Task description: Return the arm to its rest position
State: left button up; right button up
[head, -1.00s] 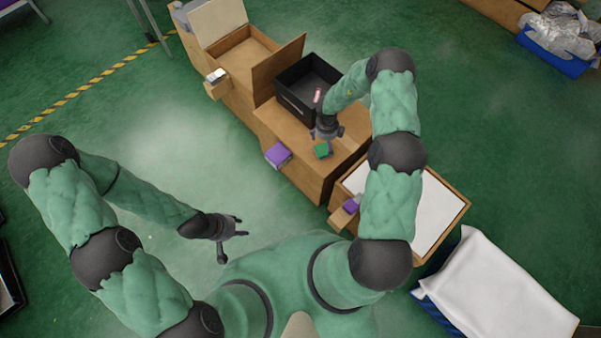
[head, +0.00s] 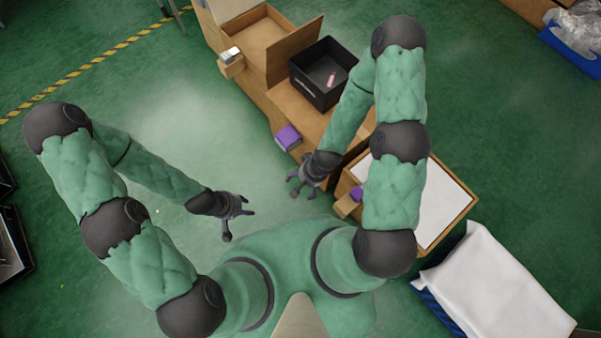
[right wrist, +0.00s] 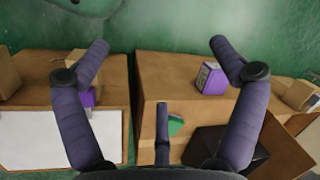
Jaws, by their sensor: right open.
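My right arm ends in a dark gripper (head: 300,187) over the green floor, just in front of the wooden bench and left of the white-topped tray. Its fingers are spread and empty; they also show wide apart in the right wrist view (right wrist: 160,48). My left gripper (head: 240,222) hangs over open floor to the left, its fingers apart with nothing between them. A green block (right wrist: 175,125) lies on the bench behind a finger in the right wrist view; my right arm hides it in the head view.
A black bin (head: 300,87) with a small pink item stands on the bench. A purple box (head: 287,137) sits at the bench's front edge. A wooden tray with a white panel (head: 445,200) and a cloth-covered blue crate (head: 490,285) are at right.

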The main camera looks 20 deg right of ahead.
jog(key=s+a+n, duration=0.1)
jog(key=s+a+r+n+y, duration=0.1)
jog(key=s, duration=0.1)
jog(key=shift+s+a+r+g, duration=0.1)
jog(key=shift+a+r+g, duration=0.1)
jog(key=shift+g, duration=0.1)
dwell(0.9)
